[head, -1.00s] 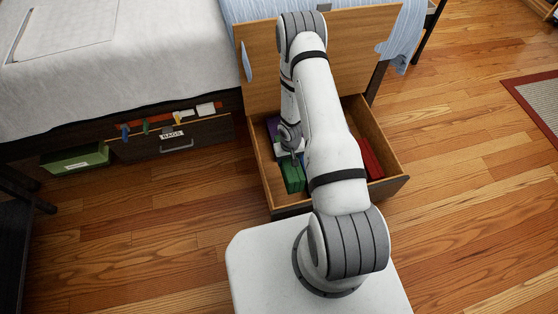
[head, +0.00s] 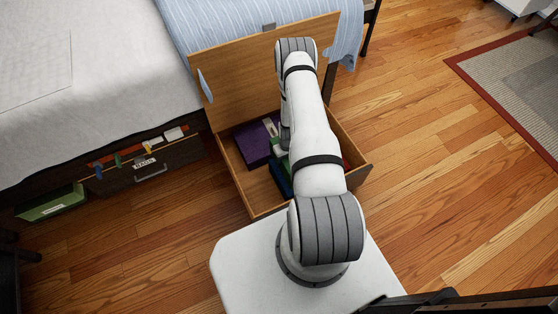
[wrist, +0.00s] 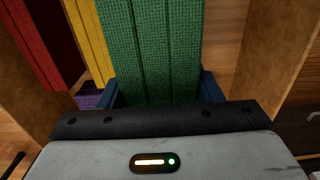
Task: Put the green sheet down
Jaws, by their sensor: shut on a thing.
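The green sheet (wrist: 165,45) is a folded, textured bundle in the middle of the wrist view, reaching up from my gripper. My gripper is shut on it; the wrist housing hides the grip itself. In the head view a strip of green sheet (head: 283,163) shows beside my arm, inside the open wooden drawer (head: 233,172). My gripper (head: 285,146) is low over the drawer and mostly hidden by my arm. A dark blue bundle (head: 279,180) lies close to the green sheet. Blue (wrist: 212,88) also shows at both sides of the green in the wrist view.
A purple bundle (head: 252,147) lies in the drawer's left part. Red (wrist: 40,45) and yellow (wrist: 88,35) bundles show left of the green in the wrist view. An upright wooden panel (head: 245,85) stands behind the drawer, against the bed (head: 100,50). Bare drawer floor shows at front left.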

